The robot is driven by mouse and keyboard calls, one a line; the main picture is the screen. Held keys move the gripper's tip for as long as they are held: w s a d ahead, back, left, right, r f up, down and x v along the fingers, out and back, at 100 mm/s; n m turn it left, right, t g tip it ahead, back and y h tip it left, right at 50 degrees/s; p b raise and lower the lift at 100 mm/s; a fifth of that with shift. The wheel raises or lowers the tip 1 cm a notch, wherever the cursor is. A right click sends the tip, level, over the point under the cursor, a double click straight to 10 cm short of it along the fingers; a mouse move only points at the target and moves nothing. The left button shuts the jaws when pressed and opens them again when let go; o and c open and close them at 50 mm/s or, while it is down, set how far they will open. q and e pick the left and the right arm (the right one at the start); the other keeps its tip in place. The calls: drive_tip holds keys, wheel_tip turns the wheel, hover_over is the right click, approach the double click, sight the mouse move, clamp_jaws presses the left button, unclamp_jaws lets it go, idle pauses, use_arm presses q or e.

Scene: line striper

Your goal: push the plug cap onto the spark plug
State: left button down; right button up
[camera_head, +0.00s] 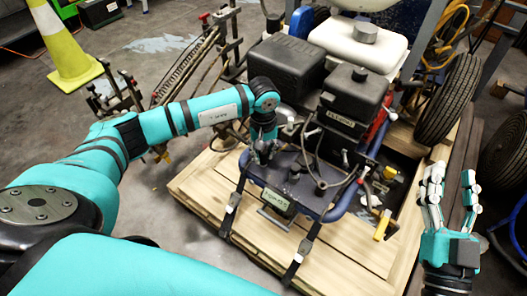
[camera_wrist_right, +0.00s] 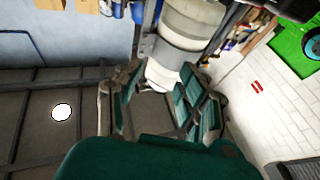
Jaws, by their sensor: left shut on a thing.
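The line striper's black engine (camera_head: 352,105) stands on a wooden pallet, with thin dark leads looping over its front. My left gripper (camera_head: 263,152) points down at the left of the engine, just above the blue deck. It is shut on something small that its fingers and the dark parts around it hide. I cannot make out the plug cap or the spark plug for certain. My right gripper (camera_head: 450,190) is held up at the right, away from the engine. Its fingers are spread and empty, as the right wrist view also shows (camera_wrist_right: 160,90).
The wooden pallet (camera_head: 345,255) extends in front of the machine, with two straps over its front edge. A black box (camera_head: 287,68) sits left of the engine. A dark wheel (camera_head: 447,98) stands at right. A yellow cone (camera_head: 68,50) is at far left.

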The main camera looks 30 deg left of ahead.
use_arm(q)
drive_tip(key=shift+r, duration=0.15)
drive_tip(key=shift+r, duration=0.25)
use_arm(e)
drive_tip(key=shift+w+d+f+g+h, duration=0.1)
drive_tip(key=shift+f+g+h, duration=0.25)
drive_tip(key=shift+f, duration=0.4)
use_arm(q)
drive_tip(key=shift+r+p, duration=0.35)
use_arm(e)
drive_tip(key=shift+w+f+g, duration=0.2)
drive_tip(key=shift+f+g, duration=0.35)
drive_tip(key=shift+f, duration=0.05)
use_arm(q)
drive_tip(key=shift+r, duration=0.1)
drive_tip(key=shift+r+p, duration=0.4)
drive_tip(key=shift+r, duration=0.15)
drive_tip(key=shift+r+p, duration=0.55)
drive_tip(key=shift+r, duration=0.65)
use_arm(e)
wheel_tip(320, 180, down, 11)
drive_tip(key=s+d+g+h, duration=0.2)
drive_tip(key=g, duration=0.4)
drive_tip(key=shift+s+r+g, duration=0.2)
drive_tip(key=shift+g, duration=0.1)
drive_tip(key=shift+d, duration=0.1)
